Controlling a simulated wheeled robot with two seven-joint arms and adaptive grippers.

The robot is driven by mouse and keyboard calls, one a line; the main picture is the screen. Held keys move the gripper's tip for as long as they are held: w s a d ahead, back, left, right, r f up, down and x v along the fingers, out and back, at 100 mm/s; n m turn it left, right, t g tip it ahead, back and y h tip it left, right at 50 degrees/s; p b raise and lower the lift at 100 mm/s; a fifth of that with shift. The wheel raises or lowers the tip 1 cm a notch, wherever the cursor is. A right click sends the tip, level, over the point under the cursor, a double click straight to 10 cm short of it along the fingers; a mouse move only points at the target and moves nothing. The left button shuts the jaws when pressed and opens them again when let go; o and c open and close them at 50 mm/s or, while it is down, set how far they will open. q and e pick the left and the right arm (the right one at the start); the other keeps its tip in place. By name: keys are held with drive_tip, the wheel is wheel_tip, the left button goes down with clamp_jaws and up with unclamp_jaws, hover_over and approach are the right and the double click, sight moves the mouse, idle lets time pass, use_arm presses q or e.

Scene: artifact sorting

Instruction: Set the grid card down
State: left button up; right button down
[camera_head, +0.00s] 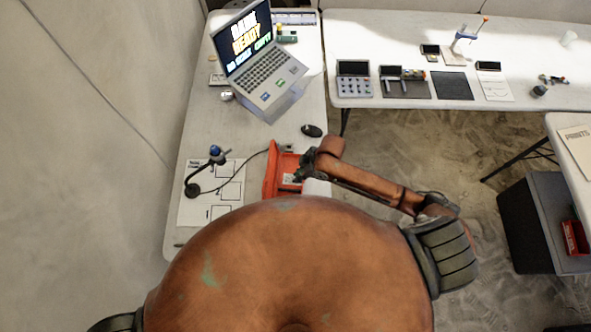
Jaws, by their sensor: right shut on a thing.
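My right gripper (299,178) is over an open red case (271,176) at the near right edge of the left table. It is shut on a small pale card (289,179), which I take to be the grid card; its print is too small to read. The gripper covers part of the card, and I cannot tell whether the card touches the case. My left gripper is not in view.
A white sheet (226,209) with outlined boxes lies left of the case, under a black stand (192,190). A laptop (264,75) and a mouse (312,130) are farther back. The back table (390,28) holds several devices. A dark bin (520,225) stands right.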

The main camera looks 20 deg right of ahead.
drive_tip(key=w+f, duration=0.4)
drive_tip(key=w+d+f, duration=0.1)
drive_tip(key=w+f, duration=0.1)
drive_tip(key=shift+w+f, duration=0.15)
drive_tip(key=shift+w, duration=0.05)
drive_tip(key=shift+w+d+f, duration=0.1)
drive_tip(key=shift+f, duration=0.8)
drive_tip(key=shift+w+d+f, duration=0.1)
drive_tip(key=shift+f, duration=0.75)
drive_tip(key=shift+f, duration=0.1)
drive_tip(key=c, duration=2.4)
unclamp_jaws()
drive_tip(key=o, duration=0.4)
drive_tip(key=shift+a, duration=0.1)
drive_tip(key=v, duration=1.2)
